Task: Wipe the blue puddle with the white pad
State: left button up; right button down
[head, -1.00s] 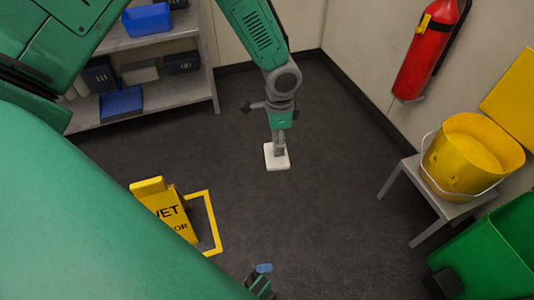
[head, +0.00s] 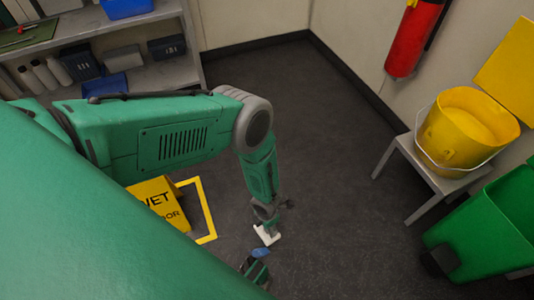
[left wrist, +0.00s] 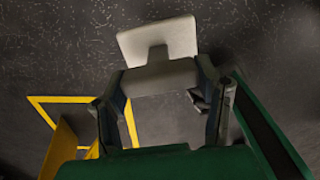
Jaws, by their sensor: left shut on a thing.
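My left gripper (head: 266,217) reaches down over the floor and is shut on the grey handle of the white pad (head: 268,236). In the left wrist view the fingers (left wrist: 160,76) clasp the handle from both sides, with the flat pad (left wrist: 158,40) beyond them. I cannot tell whether the pad touches the floor. A small blue patch (head: 261,253) shows just below the pad in the head view; it may be the puddle, partly hidden. A dark and green part, apparently my right gripper (head: 255,269), is directly below it; its jaws are unclear.
A yellow wet-floor sign (head: 160,203) stands by a yellow floor outline (head: 207,215) left of the pad. A yellow bucket (head: 455,140) on a stool (head: 398,168) and a green bin (head: 480,240) stand at right. A shelf (head: 150,75) is behind. Mid floor is clear.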

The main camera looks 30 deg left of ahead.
aim_at(267, 240)
pick_arm(q)
jog(key=shift+s+d+f+m, duration=0.5)
jog(key=shift+s+f+m, duration=0.1)
jog(key=shift+s, duration=0.1)
jog(key=shift+s+d+f+m, duration=0.5)
jog(key=shift+s+f+m, duration=0.1)
jog(key=shift+s, duration=0.05)
jog(key=shift+f, duration=0.1)
